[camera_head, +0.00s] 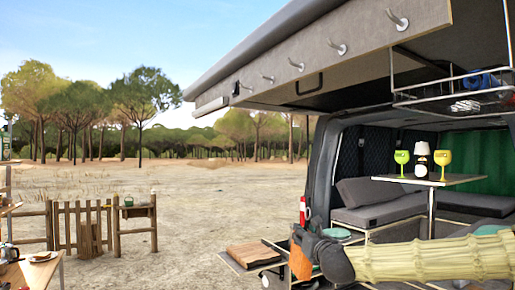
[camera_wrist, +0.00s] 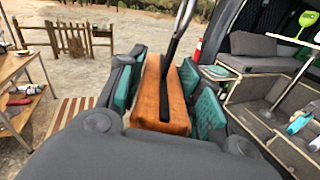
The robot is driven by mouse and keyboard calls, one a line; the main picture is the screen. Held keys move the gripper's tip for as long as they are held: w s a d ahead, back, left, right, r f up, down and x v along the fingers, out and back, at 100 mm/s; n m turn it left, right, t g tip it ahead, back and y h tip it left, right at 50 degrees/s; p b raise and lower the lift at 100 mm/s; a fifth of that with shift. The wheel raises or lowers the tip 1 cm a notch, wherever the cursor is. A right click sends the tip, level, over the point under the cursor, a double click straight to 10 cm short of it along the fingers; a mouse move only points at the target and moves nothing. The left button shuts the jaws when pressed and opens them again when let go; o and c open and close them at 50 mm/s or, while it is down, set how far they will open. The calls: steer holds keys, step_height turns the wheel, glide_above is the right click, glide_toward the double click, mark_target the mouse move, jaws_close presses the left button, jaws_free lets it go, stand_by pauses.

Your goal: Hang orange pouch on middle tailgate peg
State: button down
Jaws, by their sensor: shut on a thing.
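The orange pouch (camera_head: 299,263) hangs at my gripper (camera_head: 308,247) in the head view, low and in front of the van's rear. In the wrist view the pouch (camera_wrist: 158,98) sits between the two green-padded fingers of my gripper (camera_wrist: 165,88), which is shut on it. A dark strap or loop rises from the pouch past the top of that view. Several silvery pegs line the raised tailgate; the middle peg (camera_head: 296,65) is bare, well above the pouch. My gripper partly covers the pouch in the head view.
The tailgate panel (camera_head: 320,62) slopes overhead, with a black handle (camera_head: 309,85) under the pegs. A wire basket (camera_head: 455,90) hangs at right. A wooden box (camera_head: 253,254) and a red bottle (camera_head: 302,211) are near my gripper. Open ground lies left of the van.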

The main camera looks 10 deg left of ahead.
steer(key=s+a+r+n+g+y, duration=0.1)
steer(key=s+a+r, duration=0.3)
steer(key=r, duration=1)
steer(key=s+a+r+n+g+y+p, duration=0.1)
steer(key=s+a+r, duration=0.3)
steer(key=r, duration=1.1)
steer(key=s+a+r+n+y+p, duration=0.1)
steer(key=s+a+r+y, duration=0.2)
steer(key=s+r, duration=0.5)
step_height(320, 180, up, 8)
steer(key=shift+a+f+g+y, duration=0.3)
steer(key=shift+a+g, duration=0.1)
steer(key=shift+a, duration=0.35)
steer(key=shift+w+d+r, duration=0.1)
steer(key=shift+d, duration=0.05)
steer(key=w+d+f+p, duration=0.2)
steer(key=w+d, duration=0.3)
steer(key=d, duration=0.3)
steer(key=shift+w+f+p, duration=0.15)
steer(key=shift+w+p, duration=0.2)
steer(key=shift+p, duration=0.35)
